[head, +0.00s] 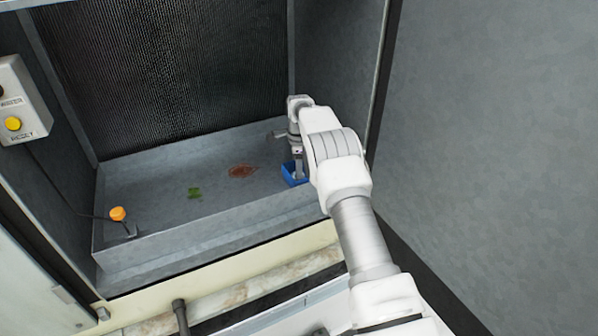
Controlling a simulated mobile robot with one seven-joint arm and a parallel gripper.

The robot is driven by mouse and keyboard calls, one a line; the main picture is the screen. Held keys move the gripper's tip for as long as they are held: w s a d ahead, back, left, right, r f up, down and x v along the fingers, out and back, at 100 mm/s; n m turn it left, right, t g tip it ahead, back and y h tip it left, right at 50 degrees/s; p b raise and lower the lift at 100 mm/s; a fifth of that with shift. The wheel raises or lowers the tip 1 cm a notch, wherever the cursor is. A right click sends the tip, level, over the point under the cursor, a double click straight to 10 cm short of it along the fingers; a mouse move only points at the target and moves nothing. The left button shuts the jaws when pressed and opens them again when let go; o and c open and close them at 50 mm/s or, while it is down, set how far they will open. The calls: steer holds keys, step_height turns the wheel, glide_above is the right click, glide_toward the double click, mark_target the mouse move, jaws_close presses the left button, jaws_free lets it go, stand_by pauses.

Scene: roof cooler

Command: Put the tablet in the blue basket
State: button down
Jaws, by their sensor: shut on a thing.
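The blue basket (289,180) stands in the right part of the grey basin, partly hidden behind my arm. My gripper (298,172) points down at the basket, its fingertips at or inside the rim. It is shut on a small pale thing, taken to be the tablet, which is too small and too covered by the fingers to make out clearly. I cannot tell whether it touches the basket floor.
The grey basin (150,190) has a raised front wall. On its floor lie a green patch (194,193) and a reddish-brown patch (242,171). An orange float (117,213) sits at the left. A box with a yellow button (13,123) is on the left wall.

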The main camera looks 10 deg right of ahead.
steer(key=shift+f, duration=0.2)
steer(key=c, duration=0.6)
jaws_free()
